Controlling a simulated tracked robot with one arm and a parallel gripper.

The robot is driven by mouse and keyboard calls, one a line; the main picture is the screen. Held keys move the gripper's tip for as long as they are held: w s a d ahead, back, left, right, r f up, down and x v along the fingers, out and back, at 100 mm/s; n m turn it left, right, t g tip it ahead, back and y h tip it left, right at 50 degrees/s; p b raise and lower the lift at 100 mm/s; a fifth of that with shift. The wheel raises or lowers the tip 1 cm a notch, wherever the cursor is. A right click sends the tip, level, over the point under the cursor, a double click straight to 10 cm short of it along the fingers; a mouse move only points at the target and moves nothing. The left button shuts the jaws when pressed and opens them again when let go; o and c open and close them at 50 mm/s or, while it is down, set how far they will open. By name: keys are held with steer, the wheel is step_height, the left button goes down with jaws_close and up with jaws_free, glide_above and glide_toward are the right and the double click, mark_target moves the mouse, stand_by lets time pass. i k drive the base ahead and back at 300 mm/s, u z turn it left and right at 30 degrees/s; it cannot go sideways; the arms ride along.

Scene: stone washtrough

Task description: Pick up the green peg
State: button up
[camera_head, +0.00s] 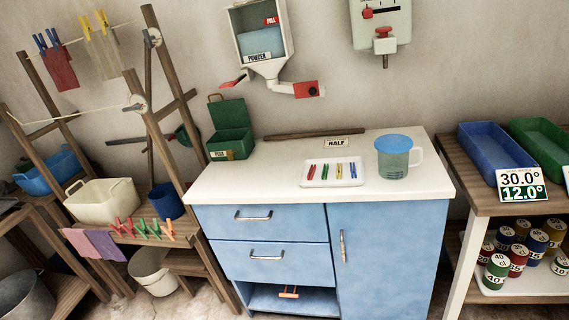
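A white tray (307,183) lies on the white counter top, with a short row of upright-lying pegs in it. The green peg (339,171) is in that row, near a red peg (312,172), a yellow peg (325,172) and a blue peg (352,170). They are small, so their exact order is hard to tell. Other green pegs (142,229) are clipped on the wooden rack's front edge at the left, beside red and orange ones. My gripper is not visible in this view.
A blue-lidded jug (393,160) stands right of the tray. A green open box (230,133) and a dark bar (313,134) lie behind it. The counter's front left is clear. A blue cabinet (264,224) is below. Blue and green troughs (488,150) stand at the right.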

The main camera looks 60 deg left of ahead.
mark_target(325, 166)
steer(key=u, duration=0.65)
steer(key=i, duration=1.15)
steer(key=u, duration=0.8)
steer(key=k, duration=0.9)
steer(key=u, duration=0.2)
steer(key=i, duration=0.9)
steer(key=z, duration=0.1)
